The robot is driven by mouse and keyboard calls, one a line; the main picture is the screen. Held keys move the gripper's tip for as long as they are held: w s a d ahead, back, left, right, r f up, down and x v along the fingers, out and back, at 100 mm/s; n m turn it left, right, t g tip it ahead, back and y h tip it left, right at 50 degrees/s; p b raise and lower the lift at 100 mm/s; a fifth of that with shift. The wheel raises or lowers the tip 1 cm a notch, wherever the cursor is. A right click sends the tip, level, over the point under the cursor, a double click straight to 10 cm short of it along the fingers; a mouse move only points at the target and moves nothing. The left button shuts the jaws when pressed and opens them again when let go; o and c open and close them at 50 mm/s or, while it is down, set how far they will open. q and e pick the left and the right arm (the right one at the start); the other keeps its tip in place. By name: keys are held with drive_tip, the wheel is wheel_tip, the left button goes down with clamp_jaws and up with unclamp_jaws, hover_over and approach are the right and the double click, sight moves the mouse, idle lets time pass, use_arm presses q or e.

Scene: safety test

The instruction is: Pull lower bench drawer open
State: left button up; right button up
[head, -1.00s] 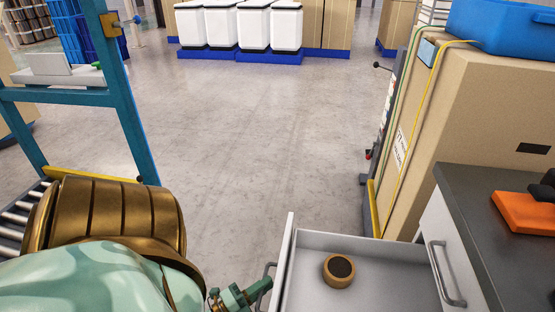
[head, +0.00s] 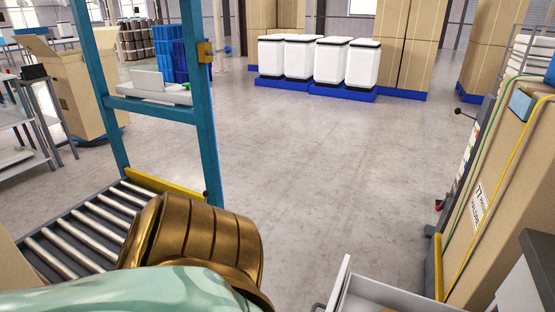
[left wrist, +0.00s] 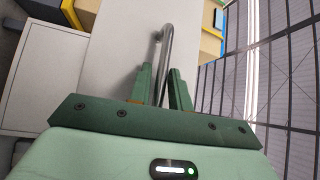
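The lower bench drawer (head: 345,285) stands pulled out at the bottom of the head view. Only the top of its front and part of its inside show there. In the left wrist view its pale front (left wrist: 115,55) carries a bent steel bar handle (left wrist: 164,55). My left gripper (left wrist: 160,80) has its green fingers on either side of this handle and looks closed on it. In the head view my left arm covers the lower middle, and the gripper is out of frame. My right gripper is in neither view.
A strapped cardboard box (head: 500,190) stands beside the drawer at the right. The dark bench top (head: 540,255) is at the right edge. A roller conveyor (head: 80,235) with a teal frame is at the left. The floor (head: 320,170) between is clear.

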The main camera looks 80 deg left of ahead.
use_arm(q)
drive_tip(key=s+d+f+b, duration=0.1)
drive_tip(key=s+d+f, duration=0.1)
drive_tip(key=s, duration=1.4)
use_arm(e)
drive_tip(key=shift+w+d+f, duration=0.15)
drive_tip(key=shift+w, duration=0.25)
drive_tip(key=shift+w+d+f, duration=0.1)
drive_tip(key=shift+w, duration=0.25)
use_arm(q)
drive_tip(key=shift+d+f, duration=0.1)
